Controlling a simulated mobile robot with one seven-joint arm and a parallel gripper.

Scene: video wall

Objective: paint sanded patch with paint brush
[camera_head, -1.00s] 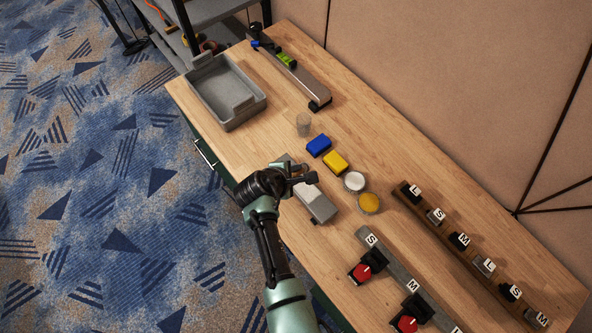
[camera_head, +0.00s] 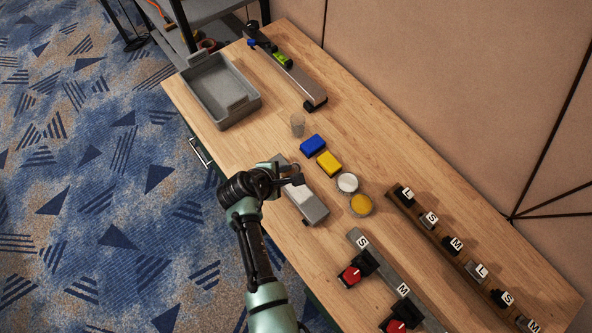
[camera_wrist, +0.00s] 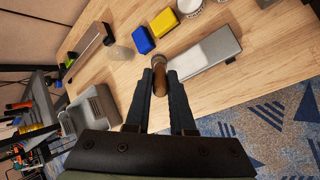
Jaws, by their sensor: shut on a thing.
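My gripper (camera_head: 288,180) is over the far end of a grey panel (camera_head: 314,212) lying on the workbench. In the wrist view, my gripper (camera_wrist: 159,88) is shut on the paint brush (camera_wrist: 160,80), a brown-handled piece between the fingers, its bristle end pointing away toward the table. In the head view my gripper hides the brush. A paler patch (camera_head: 299,193) shows on the panel; it also shows in the wrist view (camera_wrist: 214,46), to the right of the brush. A round white container (camera_head: 347,183) and a round yellow container (camera_head: 361,205) stand right of the panel.
A blue block (camera_head: 312,145), a yellow block (camera_head: 329,163) and a clear cup (camera_head: 298,124) stand beyond the panel. A grey bin (camera_head: 215,112) is at the far left. Lettered racks (camera_head: 455,250) and red-knobbed parts (camera_head: 351,275) take the right side. Bare wood lies between.

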